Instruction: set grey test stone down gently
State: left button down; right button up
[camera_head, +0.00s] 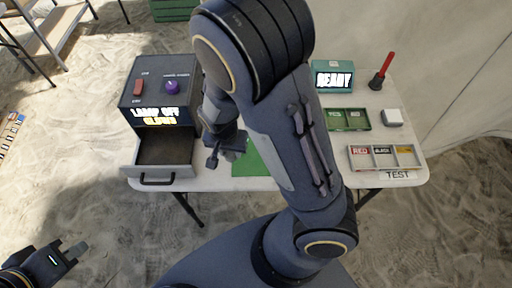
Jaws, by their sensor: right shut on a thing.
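My left gripper (70,250) is low at the left, off the table, open and empty.
A dark box (128,98) with a switch, purple knob and lit display stands left, its empty drawer (165,150) pulled out.

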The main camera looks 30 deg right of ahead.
send_over(248, 152)
jog(key=a, duration=0.1)
jog(key=f, duration=0.4)
jog(key=s+f, duration=0.1)
jog(key=f, duration=0.1)
jog(key=shift+a+f+b, duration=0.1)
jog(key=shift+f+b, duration=0.05)
jog(key=shift+b, duration=0.15)
jog(key=shift+w+d+f, duration=0.25)
jog(key=shift+d+f, duration=0.3)
jog(key=shift+f, duration=0.15)
notch_tip(248, 152, down, 3)
jog(key=shift+a+r, duration=0.1)
jog(key=o, duration=1)
jog(key=shift+c, duration=0.2)
